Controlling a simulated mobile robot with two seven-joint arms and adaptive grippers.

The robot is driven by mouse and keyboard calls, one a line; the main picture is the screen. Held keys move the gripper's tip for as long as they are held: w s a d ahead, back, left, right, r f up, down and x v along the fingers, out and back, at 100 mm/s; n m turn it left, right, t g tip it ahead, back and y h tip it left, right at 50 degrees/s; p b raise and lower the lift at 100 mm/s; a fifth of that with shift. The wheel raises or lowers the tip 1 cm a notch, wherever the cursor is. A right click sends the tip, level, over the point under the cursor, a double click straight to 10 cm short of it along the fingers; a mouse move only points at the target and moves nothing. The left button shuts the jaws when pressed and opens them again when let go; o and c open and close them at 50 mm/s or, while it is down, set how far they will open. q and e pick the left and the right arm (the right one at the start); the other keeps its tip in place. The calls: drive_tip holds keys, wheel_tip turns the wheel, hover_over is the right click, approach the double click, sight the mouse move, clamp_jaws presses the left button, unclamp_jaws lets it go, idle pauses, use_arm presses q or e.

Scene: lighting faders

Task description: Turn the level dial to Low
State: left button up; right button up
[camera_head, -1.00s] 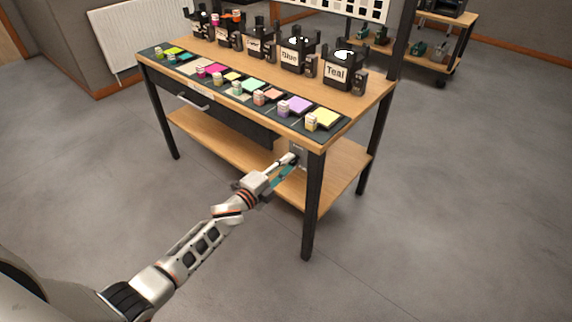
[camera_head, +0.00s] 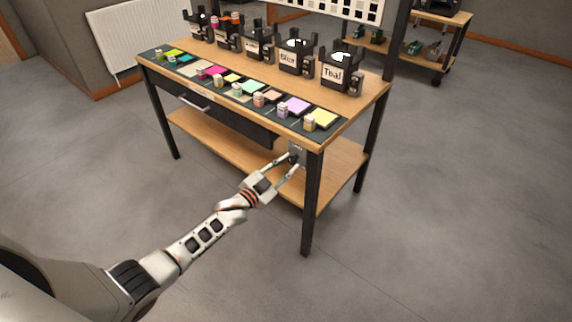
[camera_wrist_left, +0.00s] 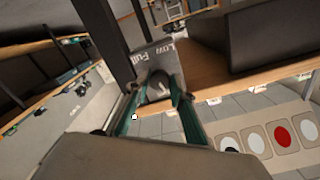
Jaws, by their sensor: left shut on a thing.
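The level dial (camera_wrist_left: 160,84) is a dark round knob on a grey plate (camera_wrist_left: 148,58) marked Low and Full. In the head view the plate (camera_head: 298,148) is under the right front corner of the workbench, by the leg. My left gripper (camera_wrist_left: 157,100) has its two teal-lined fingers on either side of the knob and is shut on it. In the head view, the left gripper (camera_head: 291,163) reaches up to the plate from the lower left. The fingers partly hide the knob, and I cannot read its pointer. My right gripper is not in view.
The workbench (camera_head: 376,92) carries black labelled holders, including Teal (camera_head: 334,74), and a row of small jars with coloured cards. Its black front leg (camera_head: 312,205) stands close right of the gripper. A wooden lower shelf (camera_head: 222,150) runs below. The floor in front is clear.

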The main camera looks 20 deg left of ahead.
use_arm(q)
drive_tip(key=shift+r+n, duration=0.15)
drive_tip(key=shift+n, duration=0.85)
drive_tip(key=n+p, duration=0.1)
drive_tip(key=n, duration=1)
drive_tip(key=shift+d+n, duration=0.15)
drive_tip(key=shift+n, duration=0.25)
drive_tip(key=n, duration=0.4)
drive_tip(key=n+b, duration=0.1)
drive_tip(key=n, duration=0.2)
drive_tip(key=shift+s+n, duration=0.1)
drive_tip(key=shift+n, duration=1.7)
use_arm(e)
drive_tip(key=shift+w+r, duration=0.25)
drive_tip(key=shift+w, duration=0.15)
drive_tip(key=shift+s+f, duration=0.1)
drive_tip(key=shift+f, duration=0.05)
